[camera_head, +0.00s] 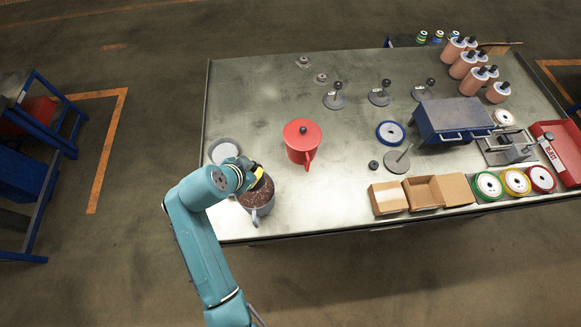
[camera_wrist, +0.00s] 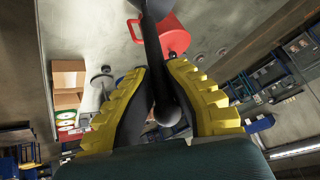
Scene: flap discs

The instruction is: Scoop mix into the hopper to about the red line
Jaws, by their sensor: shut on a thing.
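My gripper (camera_head: 257,180) is over the grey container of brown granular mix (camera_head: 262,190) at the table's left front. In the wrist view, my yellow-padded gripper (camera_wrist: 165,90) is shut on the dark handle of a tool, seemingly the scoop (camera_wrist: 152,45). The handle has a ball end, and the tool's far end is mostly out of frame. A grey round vessel with a pale inside (camera_head: 223,151) stands behind the mix container. I cannot tell for sure which vessel is the hopper, and no red line can be made out.
A red lidded pot (camera_head: 301,142) stands right of the mix container; it also shows in the wrist view (camera_wrist: 172,36). Cardboard boxes (camera_head: 388,198), colored discs (camera_head: 517,182) and a blue-grey box (camera_head: 452,118) fill the right side.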

